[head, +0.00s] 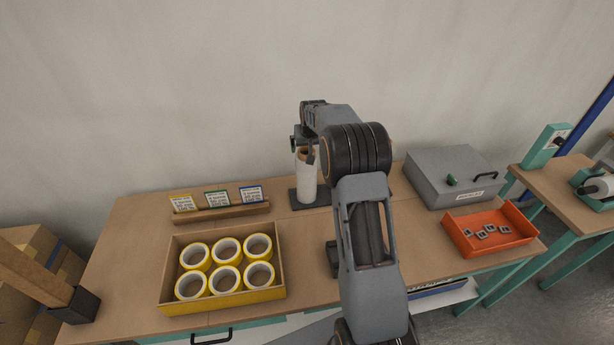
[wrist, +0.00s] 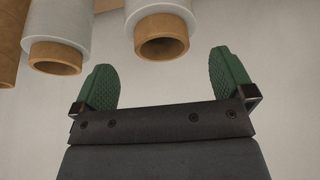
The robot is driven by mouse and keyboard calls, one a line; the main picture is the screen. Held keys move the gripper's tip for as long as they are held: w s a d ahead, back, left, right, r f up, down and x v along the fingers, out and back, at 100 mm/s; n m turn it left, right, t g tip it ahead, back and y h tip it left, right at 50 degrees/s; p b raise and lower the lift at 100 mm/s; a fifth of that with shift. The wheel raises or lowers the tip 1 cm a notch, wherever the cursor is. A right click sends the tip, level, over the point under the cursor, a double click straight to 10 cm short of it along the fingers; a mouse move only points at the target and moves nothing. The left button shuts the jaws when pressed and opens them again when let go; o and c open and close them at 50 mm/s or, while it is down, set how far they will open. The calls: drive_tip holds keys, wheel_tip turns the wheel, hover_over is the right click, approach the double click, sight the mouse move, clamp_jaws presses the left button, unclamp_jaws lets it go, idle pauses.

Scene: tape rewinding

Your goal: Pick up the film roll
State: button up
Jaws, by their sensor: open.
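A white film roll (head: 306,178) with a brown cardboard core stands upright on a dark base (head: 313,199) at the back of the bench. My gripper (head: 303,145) is at the top of this roll in the head view, with its fingers open. In the wrist view my gripper (wrist: 163,62) shows two green pads spread apart. A roll (wrist: 158,8) with a brown core end lies ahead, between the pads' lines, with no visible contact. A second wrapped roll (wrist: 62,22) and a brown roll or core (wrist: 10,40) lie to its left.
A box (head: 166,288) of yellow tape rolls sits at the front left, with a card holder (head: 220,211) behind it. A grey case (head: 452,178) and an orange tray (head: 467,243) of small parts are at the right. My arm hides the middle bench.

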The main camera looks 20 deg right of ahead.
sight(307, 152)
drive_tip(key=shift+p+x, duration=1.25)
drive_tip(key=shift+x, duration=1.75)
drive_tip(key=shift+w+a, duration=0.1)
drive_tip(key=c, duration=1.4)
drive_tip(key=shift+r, duration=0.15)
drive_tip(key=shift+c, duration=0.4)
drive_tip(key=shift+r, duration=0.1)
